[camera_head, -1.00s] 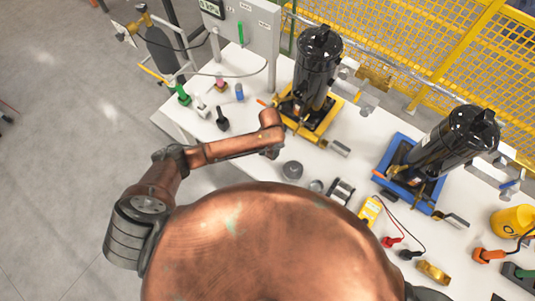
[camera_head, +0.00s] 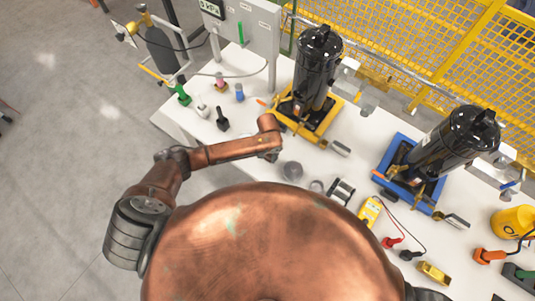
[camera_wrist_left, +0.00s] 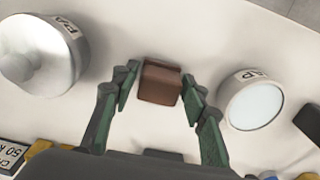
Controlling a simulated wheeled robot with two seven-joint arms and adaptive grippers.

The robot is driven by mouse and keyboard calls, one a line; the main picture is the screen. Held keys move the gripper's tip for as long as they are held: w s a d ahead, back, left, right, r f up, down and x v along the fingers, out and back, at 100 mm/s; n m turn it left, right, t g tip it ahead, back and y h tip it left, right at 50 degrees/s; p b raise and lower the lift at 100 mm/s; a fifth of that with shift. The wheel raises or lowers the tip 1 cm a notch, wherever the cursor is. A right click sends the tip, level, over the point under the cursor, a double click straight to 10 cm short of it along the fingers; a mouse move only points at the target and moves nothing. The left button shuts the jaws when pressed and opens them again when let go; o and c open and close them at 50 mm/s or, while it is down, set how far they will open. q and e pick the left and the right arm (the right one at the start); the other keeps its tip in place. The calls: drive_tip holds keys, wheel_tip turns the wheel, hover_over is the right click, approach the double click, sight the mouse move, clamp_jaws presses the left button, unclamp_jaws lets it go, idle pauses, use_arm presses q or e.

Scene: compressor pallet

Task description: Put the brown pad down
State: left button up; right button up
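The brown pad (camera_wrist_left: 159,83) is a small reddish-brown block in the middle of the left wrist view. My left gripper (camera_wrist_left: 160,88) has one green-lined finger on each side of it, and the fingertips appear to touch its sides. The white bench top shows behind the pad; I cannot tell whether the pad touches it. In the head view my copper-coloured left wrist (camera_head: 268,140) is over the bench, and it hides the pad and most of the fingers. My right gripper is in neither view.
In the wrist view, a silver knobbed part (camera_wrist_left: 42,58) lies left of the pad and a round pale-faced part (camera_wrist_left: 254,103) right of it. In the head view, black cylinders stand in a yellow fixture (camera_head: 303,122) and a blue fixture (camera_head: 412,183). A yellow meter (camera_head: 369,211) lies nearer.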

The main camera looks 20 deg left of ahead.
use_arm(q)
drive_tip(key=shift+o, duration=0.8)
drive_tip(key=shift+r, duration=0.1)
wheel_tip(320, 180, up, 12)
drive_tip(key=shift+p, duration=0.45)
